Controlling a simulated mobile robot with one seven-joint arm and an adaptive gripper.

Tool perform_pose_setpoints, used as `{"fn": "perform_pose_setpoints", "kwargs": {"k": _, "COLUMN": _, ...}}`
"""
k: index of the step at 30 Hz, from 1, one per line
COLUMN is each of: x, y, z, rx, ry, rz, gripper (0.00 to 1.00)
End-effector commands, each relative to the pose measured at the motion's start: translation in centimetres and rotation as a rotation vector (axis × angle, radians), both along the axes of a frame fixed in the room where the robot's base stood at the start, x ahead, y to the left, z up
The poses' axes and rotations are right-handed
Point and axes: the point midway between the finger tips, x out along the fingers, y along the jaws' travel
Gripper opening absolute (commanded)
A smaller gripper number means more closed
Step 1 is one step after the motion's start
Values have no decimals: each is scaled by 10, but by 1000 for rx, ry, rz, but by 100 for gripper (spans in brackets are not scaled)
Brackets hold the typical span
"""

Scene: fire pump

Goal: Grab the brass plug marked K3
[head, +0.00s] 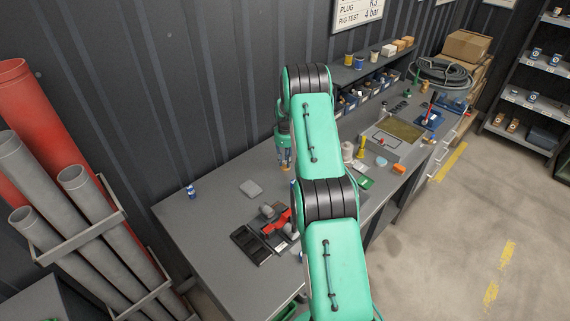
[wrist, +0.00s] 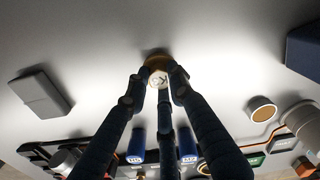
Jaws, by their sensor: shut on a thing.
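My gripper (wrist: 158,84) is shut on a brass plug (wrist: 157,63) in the wrist view. The plug's pale round face shows between the fingertips with a dark mark that looks like a K; the rest of the mark is not clear. The fingers cover part of its sides. In the head view my gripper (head: 285,162) points down over the grey bench, left of my arm, with a small brass-coloured bit of the plug (head: 285,168) at its tips. I cannot tell whether the plug touches the bench.
A grey block (wrist: 40,95) lies left in the wrist view. A round brass-coloured piece (wrist: 262,109) is at right, and two blue cylinders (wrist: 137,145) (wrist: 187,146) are below. In the head view, a dark tray with red parts (head: 262,233) lies near the front. The bench's left end is mostly clear.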

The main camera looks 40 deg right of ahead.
Motion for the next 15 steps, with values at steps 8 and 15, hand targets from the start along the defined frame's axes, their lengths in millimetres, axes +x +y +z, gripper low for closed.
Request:
{"fn": "perform_pose_setpoints", "kwargs": {"k": 8, "x": 1, "y": -1, "z": 20, "rx": -1, "ry": -2, "rz": 0, "gripper": 0}}
{"fn": "perform_pose_setpoints", "kwargs": {"k": 15, "x": 1, "y": -1, "z": 53, "rx": -2, "ry": -2, "rz": 0, "gripper": 0}}
